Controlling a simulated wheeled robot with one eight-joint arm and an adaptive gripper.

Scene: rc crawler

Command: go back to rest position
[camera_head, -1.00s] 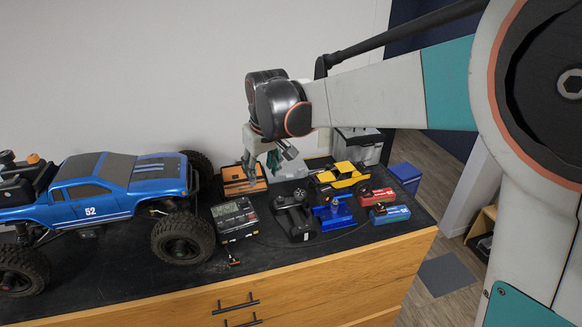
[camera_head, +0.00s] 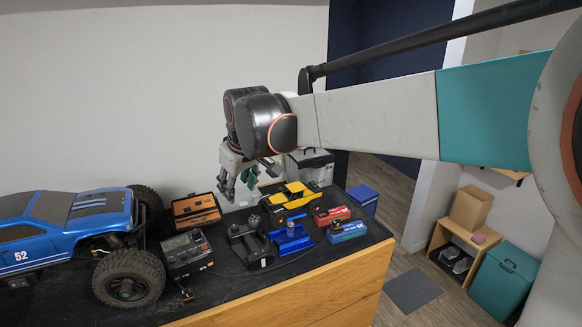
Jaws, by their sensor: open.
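My gripper (camera_head: 238,180) hangs from my arm above the back of the black-topped wooden cabinet (camera_head: 222,287). Its fingers point down and look apart, with nothing seen between them. It is in front of the pale wall, above the space between the orange case and the yellow model car. The fingertips are small in this view, and I cannot tell how high they are above the top.
A blue RC truck (camera_head: 62,228) stands at left. An orange case (camera_head: 196,211), charger (camera_head: 186,252), black device (camera_head: 249,244), blue stand (camera_head: 291,238), yellow car (camera_head: 291,196), red (camera_head: 331,215) and blue (camera_head: 347,231) packs fill the top. Floor right of the cabinet holds a shelf (camera_head: 461,240) and teal bin (camera_head: 503,281).

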